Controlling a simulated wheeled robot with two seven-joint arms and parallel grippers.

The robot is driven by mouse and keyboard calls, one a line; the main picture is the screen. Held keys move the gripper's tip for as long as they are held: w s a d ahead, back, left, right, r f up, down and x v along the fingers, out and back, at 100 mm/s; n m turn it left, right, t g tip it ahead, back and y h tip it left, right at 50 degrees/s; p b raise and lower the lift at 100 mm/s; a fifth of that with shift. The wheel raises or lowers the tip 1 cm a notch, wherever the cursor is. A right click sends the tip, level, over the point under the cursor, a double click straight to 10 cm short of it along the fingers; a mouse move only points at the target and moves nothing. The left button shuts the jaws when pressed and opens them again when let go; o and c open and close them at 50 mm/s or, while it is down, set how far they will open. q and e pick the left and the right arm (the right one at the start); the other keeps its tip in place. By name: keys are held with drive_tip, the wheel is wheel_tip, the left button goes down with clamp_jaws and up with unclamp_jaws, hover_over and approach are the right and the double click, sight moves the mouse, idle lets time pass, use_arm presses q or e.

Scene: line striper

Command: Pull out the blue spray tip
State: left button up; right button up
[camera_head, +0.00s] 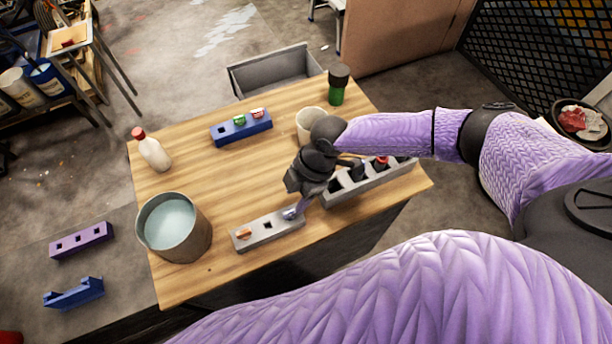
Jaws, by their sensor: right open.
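A small grey block (268,228) with a row of sockets sits near the table's front edge. An orange tip (244,233) sits in its left socket, and the middle socket looks empty. The blue spray tip (289,214) is at the block's right end, partly covered by my right gripper. My right gripper (299,208) is open and points down at the blue tip; I cannot tell whether its fingers touch it. My left gripper is out of view.
A longer grey rack (362,184) with a red-topped piece lies just right of the gripper. A blue block (240,128) with green and red tips, a cream cup (309,124), a dark green bottle (337,88), a white bottle (154,152) and a bucket (185,245) surround clear wood.

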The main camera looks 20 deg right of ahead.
sight(291, 211)
drive_tip(key=f+b, duration=0.5)
drive_tip(key=w+a+f+b, duration=0.1)
drive_tip(key=f+b, duration=0.1)
drive_tip(key=f, duration=0.1)
drive_tip(key=shift+f, duration=0.2)
drive_tip(key=shift+a+f+b, duration=0.15)
drive_tip(key=shift+f+b, duration=0.1)
drive_tip(key=shift+b, duration=0.1)
drive_tip(key=shift+c, duration=0.2)
clamp_jaws()
drive_tip(key=shift+r, duration=0.15)
